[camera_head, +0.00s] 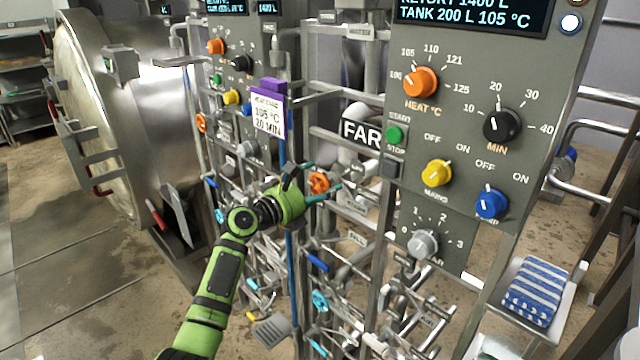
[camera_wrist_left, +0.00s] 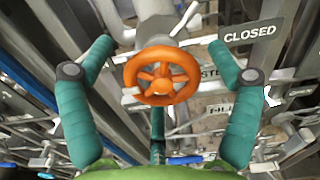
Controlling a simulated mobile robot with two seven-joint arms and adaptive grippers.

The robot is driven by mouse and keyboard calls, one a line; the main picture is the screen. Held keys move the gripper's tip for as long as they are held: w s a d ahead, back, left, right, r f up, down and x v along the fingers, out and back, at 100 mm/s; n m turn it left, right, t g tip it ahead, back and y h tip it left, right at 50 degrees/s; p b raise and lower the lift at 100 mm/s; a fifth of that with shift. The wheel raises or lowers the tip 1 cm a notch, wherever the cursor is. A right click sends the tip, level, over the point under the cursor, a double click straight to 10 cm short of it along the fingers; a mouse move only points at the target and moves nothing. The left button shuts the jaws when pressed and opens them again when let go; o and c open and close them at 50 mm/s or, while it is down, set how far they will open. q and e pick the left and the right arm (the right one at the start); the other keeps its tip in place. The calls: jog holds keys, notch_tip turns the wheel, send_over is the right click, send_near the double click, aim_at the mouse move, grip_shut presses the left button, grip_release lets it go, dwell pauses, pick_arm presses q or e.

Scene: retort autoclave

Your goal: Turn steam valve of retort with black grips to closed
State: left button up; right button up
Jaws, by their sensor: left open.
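The orange steam valve wheel (camera_head: 319,183) sits on the pipework between the two control panels. In the left wrist view the orange wheel (camera_wrist_left: 161,75) is large and lies between my spread fingers, slightly beyond the tips, with no clear contact. A "CLOSED" label (camera_wrist_left: 250,34) shows to its right. My left gripper (camera_head: 318,181) is green with teal fingers, open, and reaches the wheel from the left. It also shows in the left wrist view (camera_wrist_left: 164,58) with nothing gripped. I cannot make out black grips on the retort. My right gripper is out of view.
Another orange wheel (camera_head: 200,123) is by the left panel. The right control panel (camera_head: 455,75) stands close, with knobs facing me. Blue levers and pipes crowd below the wheel. A large retort (camera_head: 150,90) stands at left. A striped cloth (camera_head: 537,291) lies at right.

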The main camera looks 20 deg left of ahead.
pick_arm(q)
jog(key=shift+w+d, duration=0.1)
jog(key=shift+w, duration=0.05)
jog(key=c, duration=1.2)
jog(key=shift+o, duration=0.2)
jog(key=shift+r, duration=0.1)
